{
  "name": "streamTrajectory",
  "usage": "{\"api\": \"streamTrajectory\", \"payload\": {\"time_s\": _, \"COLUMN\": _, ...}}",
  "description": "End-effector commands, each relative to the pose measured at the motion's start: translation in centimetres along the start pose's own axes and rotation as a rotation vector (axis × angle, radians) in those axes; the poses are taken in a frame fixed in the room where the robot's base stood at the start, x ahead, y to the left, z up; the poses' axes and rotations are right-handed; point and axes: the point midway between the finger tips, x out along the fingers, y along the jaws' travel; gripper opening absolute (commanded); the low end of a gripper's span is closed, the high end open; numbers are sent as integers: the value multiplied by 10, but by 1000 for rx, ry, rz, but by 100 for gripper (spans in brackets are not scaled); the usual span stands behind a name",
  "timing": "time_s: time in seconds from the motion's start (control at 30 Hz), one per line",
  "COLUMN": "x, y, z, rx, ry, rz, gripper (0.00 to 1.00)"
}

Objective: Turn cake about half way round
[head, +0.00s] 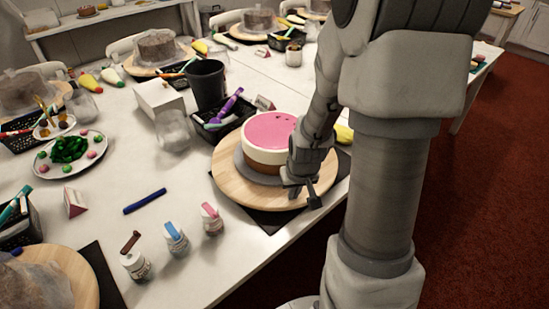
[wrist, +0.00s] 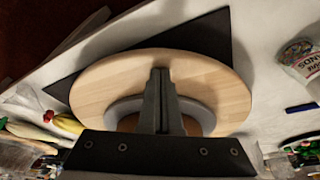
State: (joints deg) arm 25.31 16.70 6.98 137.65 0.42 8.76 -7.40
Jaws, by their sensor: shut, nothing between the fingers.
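The cake (head: 268,140) has a pink top and white and brown sides. It sits on a grey board (head: 243,166) on a round wooden turntable (head: 228,184). My gripper (head: 303,196) is shut and empty, low at the front right of the cake, over the turntable's near part. In the wrist view my gripper (wrist: 160,75) points across the wooden turntable (wrist: 215,85), and the grey board (wrist: 197,110) shows behind the fingers. The cake itself is mostly hidden there by the gripper body. I cannot tell whether the fingertips touch the wood.
A dark mat (head: 270,219) lies under the turntable near the table's edge. A black basket (head: 222,121) and dark cup (head: 206,83) stand behind. The table between pen and turntable is clear.

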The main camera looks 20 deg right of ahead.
Motion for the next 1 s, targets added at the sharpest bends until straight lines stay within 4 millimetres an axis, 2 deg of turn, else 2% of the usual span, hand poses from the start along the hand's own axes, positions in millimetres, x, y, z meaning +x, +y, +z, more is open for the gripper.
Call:
{"api": "streamTrajectory", "payload": {"time_s": 0.2, "x": 0, "y": 32, "z": -6, "rx": 9, "ry": 0, "rz": 1, "gripper": 0}}
{"api": "streamTrajectory", "payload": {"time_s": 0.4, "x": 2, "y": 51, "z": -10, "rx": 4, "ry": 0, "rz": 0, "gripper": 0}}
{"api": "streamTrajectory", "payload": {"time_s": 0.77, "x": 2, "y": 52, "z": -11, "rx": 0, "ry": 0, "rz": 0, "gripper": 0}}
{"api": "streamTrajectory", "payload": {"time_s": 1.0, "x": -22, "y": 53, "z": -18, "rx": 1, "ry": 2, "rz": 1, "gripper": 0}}
